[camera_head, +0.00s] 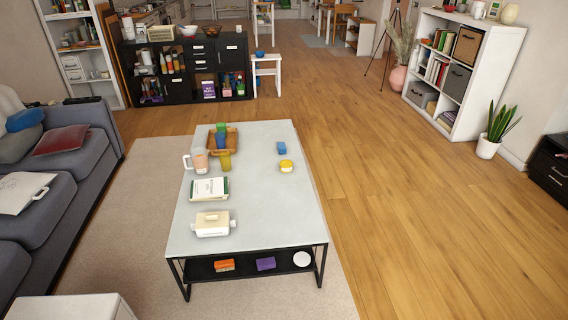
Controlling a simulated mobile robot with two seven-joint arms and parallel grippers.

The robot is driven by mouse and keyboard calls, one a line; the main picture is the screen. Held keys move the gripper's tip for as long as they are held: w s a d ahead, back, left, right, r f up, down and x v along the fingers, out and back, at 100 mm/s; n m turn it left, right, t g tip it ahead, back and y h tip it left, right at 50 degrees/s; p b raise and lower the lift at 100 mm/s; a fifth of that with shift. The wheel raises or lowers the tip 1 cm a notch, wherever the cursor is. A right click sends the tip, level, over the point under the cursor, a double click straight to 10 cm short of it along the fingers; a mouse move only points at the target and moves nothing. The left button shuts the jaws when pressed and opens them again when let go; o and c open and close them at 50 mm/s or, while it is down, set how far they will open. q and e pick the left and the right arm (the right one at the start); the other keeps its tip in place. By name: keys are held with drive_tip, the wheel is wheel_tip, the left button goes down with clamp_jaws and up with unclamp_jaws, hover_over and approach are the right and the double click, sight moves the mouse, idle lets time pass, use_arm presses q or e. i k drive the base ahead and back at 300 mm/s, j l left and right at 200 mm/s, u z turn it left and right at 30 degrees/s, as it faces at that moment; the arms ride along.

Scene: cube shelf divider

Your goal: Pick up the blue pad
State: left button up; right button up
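A small blue block-like piece (281,148), which looks like the blue pad, lies on the light grey top of the low table (265,215), right of its middle and toward the far end. It stands apart from the other items, with a round yellow item (286,166) just nearer than it. Neither of my grippers shows in the head view.
A wooden tray (233,139) with coloured items, a pink mug (200,161), a yellow cup (225,160), books (209,189) and a cream container (212,224) occupy the table's left side. A sofa (88,177) stands left.

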sight(282, 147)
drive_tip(key=i+l+z, duration=1.1)
drive_tip(key=i, duration=0.2)
drive_tip(key=i+l+z, duration=0.15)
drive_tip(key=i+z, duration=0.2)
drive_tip(key=i, duration=0.2)
drive_tip(key=i+u, duration=0.35)
drive_tip(key=i, duration=0.25)
drive_tip(key=i+l+u, duration=0.15)
drive_tip(key=i+u, duration=0.2)
drive_tip(key=i, duration=0.25)
drive_tip(key=i+u, duration=0.4)
drive_tip(key=i, duration=0.2)
drive_tip(key=i+u, duration=1.2)
drive_tip(key=i+l+u, duration=0.15)
drive_tip(key=u, duration=0.2)
drive_tip(key=i+u, duration=0.2)
drive_tip(key=u, duration=0.25)
drive_tip(key=i+u, duration=0.2)
drive_tip(key=u, duration=0.25)
drive_tip(key=i+u, duration=0.25)
drive_tip(key=u, duration=0.2)
drive_tip(key=k+l, duration=0.05)
